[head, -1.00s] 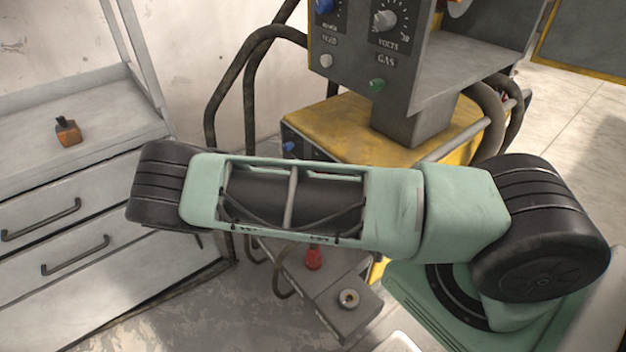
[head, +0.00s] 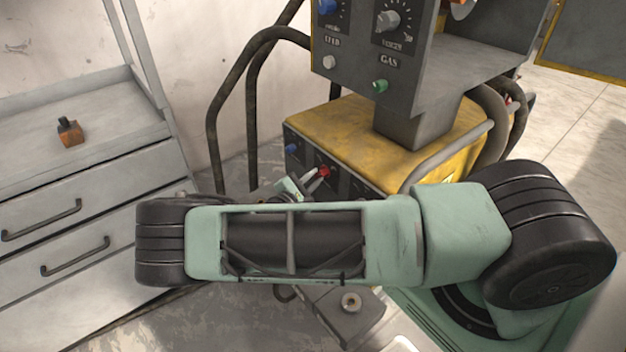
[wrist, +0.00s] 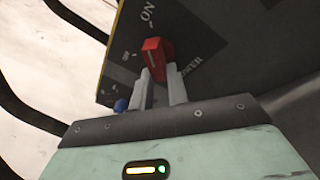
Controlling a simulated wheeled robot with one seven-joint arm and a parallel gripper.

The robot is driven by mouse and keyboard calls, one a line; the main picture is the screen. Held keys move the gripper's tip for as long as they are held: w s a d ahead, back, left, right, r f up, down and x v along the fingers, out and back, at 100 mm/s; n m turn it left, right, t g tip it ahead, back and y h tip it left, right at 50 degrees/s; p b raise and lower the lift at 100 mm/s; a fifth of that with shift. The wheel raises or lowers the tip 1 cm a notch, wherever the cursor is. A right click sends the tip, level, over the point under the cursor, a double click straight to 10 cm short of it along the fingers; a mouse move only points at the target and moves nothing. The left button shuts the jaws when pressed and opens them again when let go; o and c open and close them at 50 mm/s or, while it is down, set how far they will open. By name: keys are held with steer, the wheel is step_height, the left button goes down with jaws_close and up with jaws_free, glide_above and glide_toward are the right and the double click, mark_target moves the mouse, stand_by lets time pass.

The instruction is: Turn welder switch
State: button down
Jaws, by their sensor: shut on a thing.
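The welder (head: 400,135) is a yellow-topped unit with a dark front panel, behind my arm in the head view. Its red switch (head: 324,172) sits on that panel, and my gripper (head: 312,180) reaches it from the left. In the wrist view the red switch (wrist: 153,58) is a knob on a dark panel with "ON" and "POWER" lettering. The two grey fingers of my gripper (wrist: 160,88) are shut on the knob, one on each side. The knob points roughly upward in that view, a little left of the "ON" mark.
A blue knob (head: 291,148) is on the same panel to the left. A grey control box (head: 400,50) stands above the welder. Dark hoses (head: 215,130) run at its left. A drawer cabinet (head: 85,190) holds a small orange-and-black object (head: 70,132).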

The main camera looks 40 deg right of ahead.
steer(key=c, duration=1.4)
jaws_free()
steer(key=shift+o, duration=0.2)
steer(key=v, duration=1.7)
steer(key=shift+a, duration=0.25)
steer(key=shift+s+r, duration=0.1)
